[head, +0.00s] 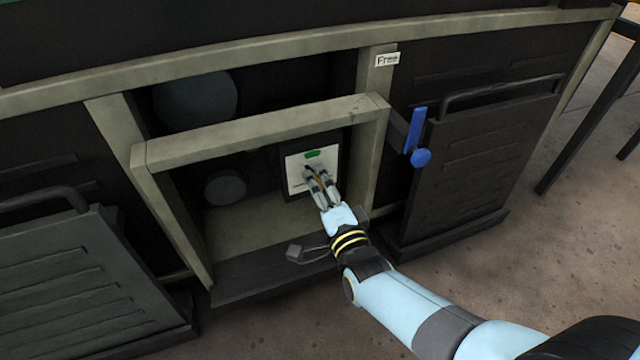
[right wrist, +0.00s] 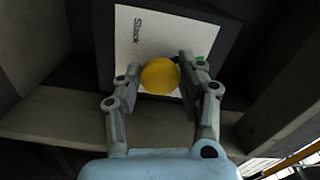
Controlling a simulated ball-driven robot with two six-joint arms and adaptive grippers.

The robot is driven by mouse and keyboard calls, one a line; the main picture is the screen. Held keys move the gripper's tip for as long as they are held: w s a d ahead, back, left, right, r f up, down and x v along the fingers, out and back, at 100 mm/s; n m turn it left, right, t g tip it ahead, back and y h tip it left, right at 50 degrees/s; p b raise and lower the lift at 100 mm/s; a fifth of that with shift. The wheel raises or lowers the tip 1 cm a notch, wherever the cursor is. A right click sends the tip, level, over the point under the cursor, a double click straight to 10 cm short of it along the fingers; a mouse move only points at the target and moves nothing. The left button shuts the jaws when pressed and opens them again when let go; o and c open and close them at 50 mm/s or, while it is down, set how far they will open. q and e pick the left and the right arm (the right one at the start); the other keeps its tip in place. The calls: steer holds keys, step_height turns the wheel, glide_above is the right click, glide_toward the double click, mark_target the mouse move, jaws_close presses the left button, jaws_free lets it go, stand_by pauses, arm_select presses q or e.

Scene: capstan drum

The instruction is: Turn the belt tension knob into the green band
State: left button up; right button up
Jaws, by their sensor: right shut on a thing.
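The yellow round belt tension knob (right wrist: 160,76) sits in front of a white dial plate (right wrist: 126,38) in the right wrist view. My right gripper (head: 314,172) reaches into the open bay and is shut on the knob, one finger on each side. In the head view the fingers mostly hide the knob. The green band (head: 313,154) shows at the top of the white plate (head: 294,165). In the wrist view the green band (right wrist: 200,59) is partly hidden behind the right finger. A word like "Slack" is printed on the plate. Any pointer on the knob cannot be made out. My left gripper is out of view.
A beige frame bar (head: 260,130) crosses the bay above my right gripper. A blue lever (head: 416,130) stands right of the bay, below a "Free" label (head: 387,60). Dark slatted panels (head: 470,160) flank the bay. A small grey block (head: 294,253) is by the bay's lower edge.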

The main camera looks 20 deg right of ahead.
steer(key=shift+m, duration=2)
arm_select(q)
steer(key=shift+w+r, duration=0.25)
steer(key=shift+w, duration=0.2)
arm_select(e)
steer(key=shift+m, duration=1)
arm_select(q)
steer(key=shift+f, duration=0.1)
arm_select(e)
steer(key=o, duration=1.1)
steer(key=shift+o, duration=0.2)
steer(key=shift+s, duration=0.1)
steer(key=s, duration=1.2)
steer(key=shift+d, duration=0.25)
